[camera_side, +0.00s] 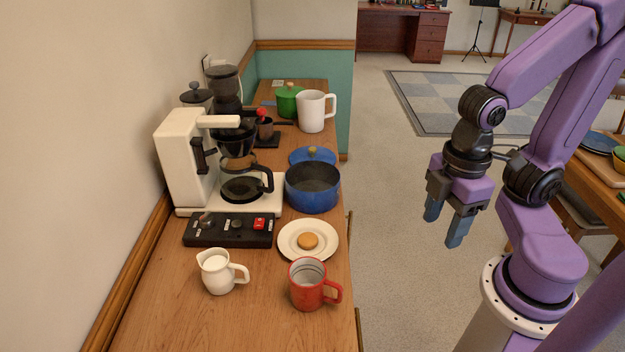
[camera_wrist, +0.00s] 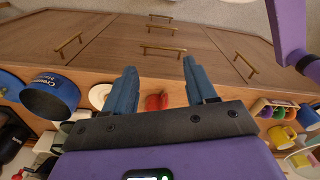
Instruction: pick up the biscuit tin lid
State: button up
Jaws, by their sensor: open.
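No object in view is clearly marked as a biscuit tin lid. A round blue lid with a tan knob (camera_side: 312,157) lies behind a blue pot (camera_side: 313,190) on the wooden counter, partly hidden by the pot. In the wrist view the blue pot (camera_wrist: 50,97), with white lettering, is at the left, and a blue shape at the left edge may be the lid. A green pot with a lid (camera_side: 289,102) stands at the far end. My gripper (camera_side: 446,226) is open and empty, in the air right of the counter. Its fingers (camera_wrist: 160,72) point at the drawer fronts.
A white plate with a biscuit (camera_side: 291,247), a red mug (camera_side: 308,286) and a white jug (camera_side: 218,272) stand nearer. A coffee maker (camera_side: 180,160) and black control box (camera_side: 228,231) line the wall. A white pitcher (camera_side: 313,112) is at the back. Floor beside the counter is clear.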

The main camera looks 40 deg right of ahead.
jog(key=w+a+r+m+t+h, duration=0.15)
jog(key=w+m, duration=0.35)
jog(key=w, duration=0.7)
jog(key=w+a+r+m+t+y, duration=0.1)
jog(key=w+a+m, duration=0.1)
jog(key=w+m, duration=0.65)
jog(key=m+h, duration=0.3)
jog(key=m, duration=0.6)
send_over(313, 148)
jog(key=s+a, duration=0.2)
jog(key=a, duration=0.1)
jog(key=shift+n+t, duration=0.25)
jog(key=f, duration=1.1)
jog(key=shift+w+d+f, duration=0.1)
jog(key=shift+w+d, duration=0.15)
jog(key=shift+d+x, duration=0.15)
jog(key=shift+x, duration=1.15)
jog(key=shift+d+x, duration=0.15)
jog(key=shift+x, duration=1.15)
jog(key=shift+s, duration=0.1)
grip_shut()
